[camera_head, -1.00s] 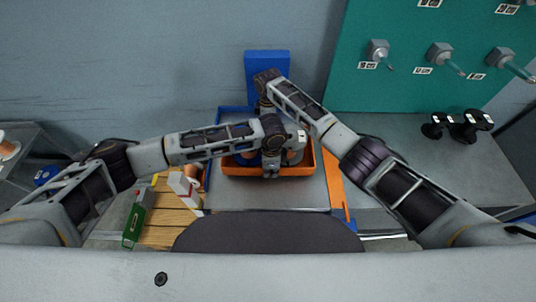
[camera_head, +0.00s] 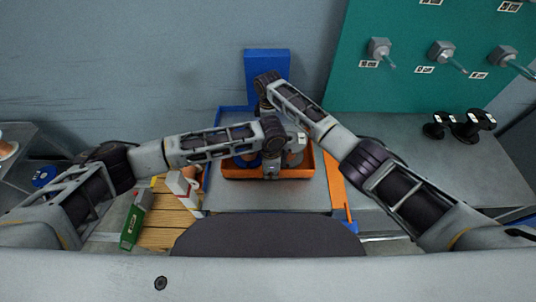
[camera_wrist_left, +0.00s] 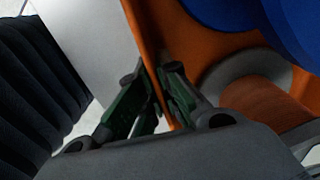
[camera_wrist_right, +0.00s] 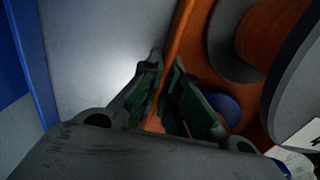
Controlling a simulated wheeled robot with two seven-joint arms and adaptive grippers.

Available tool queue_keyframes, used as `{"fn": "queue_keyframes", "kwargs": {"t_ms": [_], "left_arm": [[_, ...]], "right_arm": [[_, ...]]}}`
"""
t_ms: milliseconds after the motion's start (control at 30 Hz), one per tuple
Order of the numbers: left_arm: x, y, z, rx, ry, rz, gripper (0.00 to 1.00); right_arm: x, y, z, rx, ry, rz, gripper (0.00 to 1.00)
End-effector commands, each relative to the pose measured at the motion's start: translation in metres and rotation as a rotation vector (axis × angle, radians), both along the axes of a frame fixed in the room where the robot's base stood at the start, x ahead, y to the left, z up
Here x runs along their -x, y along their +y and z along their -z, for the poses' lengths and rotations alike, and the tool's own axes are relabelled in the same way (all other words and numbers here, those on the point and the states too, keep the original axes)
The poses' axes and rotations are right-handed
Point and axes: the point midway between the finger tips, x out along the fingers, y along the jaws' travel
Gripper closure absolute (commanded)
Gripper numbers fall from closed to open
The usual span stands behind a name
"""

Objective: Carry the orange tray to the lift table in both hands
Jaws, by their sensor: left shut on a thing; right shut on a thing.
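The orange tray (camera_head: 240,173) is over the grey top of what looks like the lift table (camera_head: 240,197), in the middle of the head view. I cannot tell whether it touches the top. It carries blue, grey and copper-coloured spools, partly hidden by my arms. My left gripper (camera_head: 271,173) is shut on the tray's near wall; the left wrist view shows the fingers (camera_wrist_left: 168,100) around the orange wall (camera_wrist_left: 146,35). My right gripper is hidden behind my wrist in the head view; the right wrist view shows its fingers (camera_wrist_right: 165,95) shut on an orange wall (camera_wrist_right: 181,30).
A blue post (camera_head: 267,63) stands behind the tray. A wooden pallet (camera_head: 168,218) with boxes lies left. An orange strip (camera_head: 334,178) is at the right. Black spools (camera_head: 466,128) stand on the grey bench below a green peg board (camera_head: 410,90).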

Motion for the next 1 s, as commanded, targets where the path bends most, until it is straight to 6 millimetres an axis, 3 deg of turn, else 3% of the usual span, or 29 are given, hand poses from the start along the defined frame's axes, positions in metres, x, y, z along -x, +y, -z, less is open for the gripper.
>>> {"fn": "queue_keyframes", "kwargs": {"t_ms": [700,867,1000], "left_arm": [[0.001,-0.001,0.011,0.002,0.002,0.002,1.00],[0.001,0.000,0.012,0.000,0.003,0.001,0.76],[0.001,0.000,0.011,0.000,0.002,0.001,0.73]], "right_arm": [[-0.002,0.000,0.009,-0.002,-0.006,0.000,1.00],[-0.001,0.000,0.011,0.000,-0.003,0.000,0.76],[0.000,0.000,0.011,0.000,-0.002,0.000,0.73]]}}
